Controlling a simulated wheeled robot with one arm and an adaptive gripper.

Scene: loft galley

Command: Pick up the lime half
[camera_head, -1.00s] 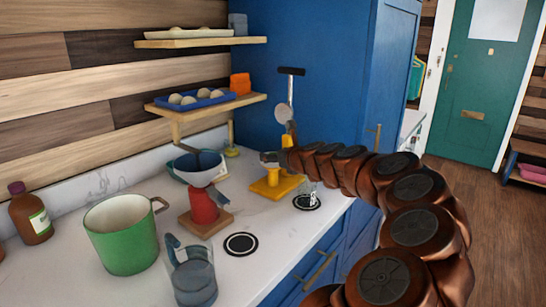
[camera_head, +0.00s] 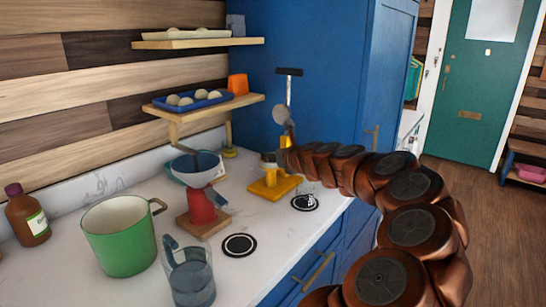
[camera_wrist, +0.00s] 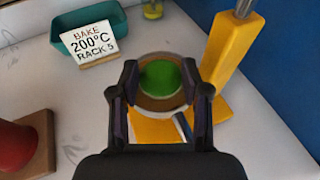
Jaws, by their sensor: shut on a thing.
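The lime half (camera_wrist: 160,78) is a green round thing in the wrist view. It lies between the fingers of my gripper (camera_wrist: 159,70), which is shut on it. A round, brownish rim with a pale edge shows around and just below the green; I cannot tell how far the lime half is from it. Below stands a yellow press-like stand (camera_wrist: 236,45) with an upright post. In the head view this yellow stand (camera_head: 274,186) is on the counter near the end of my arm; the lime half cannot be made out there.
A teal tray (camera_wrist: 112,22) with a baking sign (camera_wrist: 94,42) is close by. A red stand with a bowl (camera_head: 201,207), a green pot (camera_head: 120,240) and a glass jug (camera_head: 190,275) stand on the counter (camera_head: 260,225). A blue cabinet (camera_head: 320,75) rises behind.

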